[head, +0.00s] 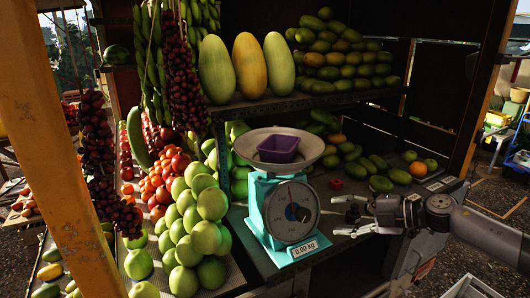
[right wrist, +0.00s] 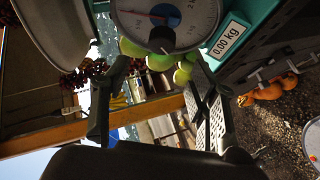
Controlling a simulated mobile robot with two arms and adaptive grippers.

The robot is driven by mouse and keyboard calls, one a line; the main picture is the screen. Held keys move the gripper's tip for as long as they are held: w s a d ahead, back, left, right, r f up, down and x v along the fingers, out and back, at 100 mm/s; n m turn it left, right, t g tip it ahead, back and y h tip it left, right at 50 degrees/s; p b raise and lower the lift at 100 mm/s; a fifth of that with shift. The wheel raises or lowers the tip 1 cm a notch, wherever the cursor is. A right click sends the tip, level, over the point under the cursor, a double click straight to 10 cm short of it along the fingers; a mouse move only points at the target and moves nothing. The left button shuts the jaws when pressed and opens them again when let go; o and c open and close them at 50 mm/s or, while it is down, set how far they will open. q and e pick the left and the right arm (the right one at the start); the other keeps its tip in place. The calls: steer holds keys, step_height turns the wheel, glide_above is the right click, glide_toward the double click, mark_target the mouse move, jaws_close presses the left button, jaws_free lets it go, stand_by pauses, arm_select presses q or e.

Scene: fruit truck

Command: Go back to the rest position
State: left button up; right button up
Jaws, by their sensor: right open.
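My right gripper (head: 340,215) is open and empty, just right of the turquoise scale (head: 268,240) in the head view. Its arm comes in from the right edge. In the right wrist view the open fingers (right wrist: 158,62) stand apart with nothing between them, and the scale's dial (right wrist: 170,18) is tilted beyond them. A purple container (head: 278,148) sits in the scale's metal pan (head: 325,143). The display label (head: 305,249) reads 0.00 kg. My left gripper is not in view.
Green apples (head: 200,230) are piled left of the scale. Mangoes (head: 340,55) and large melons (head: 250,66) fill the shelf (head: 300,101) behind. A yellow post (head: 55,150) stands at the left. An orange (head: 418,169) lies beyond my right arm. Open ground shows at the right.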

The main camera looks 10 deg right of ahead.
steer(key=s+a+f+m+t+h, duration=0.1)
steer(key=a+f+m+t, duration=0.3)
steer(key=a, duration=0.5)
steer(key=s+a+f+m+t+h, duration=0.1)
steer(key=s+a+f+m+t, duration=0.15)
steer(key=a+m, duration=0.5)
steer(key=s+d+f+m+g+h, duration=0.35)
steer(key=s+f, duration=0.25)
steer(key=s, duration=0.5)
steer(key=s+d+f+m+g+h, duration=0.2)
steer(key=s+f+m+g+h, duration=0.15)
steer(key=s+f, duration=0.45)
steer(key=s+d+f+m+g+h, duration=0.25)
steer(key=s+f+m+g, duration=0.2)
steer(key=s, duration=0.85)
step_height(320, 180, down, 32)
steer(key=s+b, duration=0.2)
steer(key=b, duration=0.6)
steer(key=s+d+f+g+b, duration=0.1)
steer(key=s+d+f+b, duration=0.1)
steer(key=s+f, duration=0.6)
steer(key=s+d+f+g+b, duration=0.1)
steer(key=s+f+b, duration=0.3)
steer(key=f, duration=1.2)
steer(key=s, duration=0.4)
steer(key=shift+s+d, duration=0.3)
steer(key=shift+d, duration=0.05)
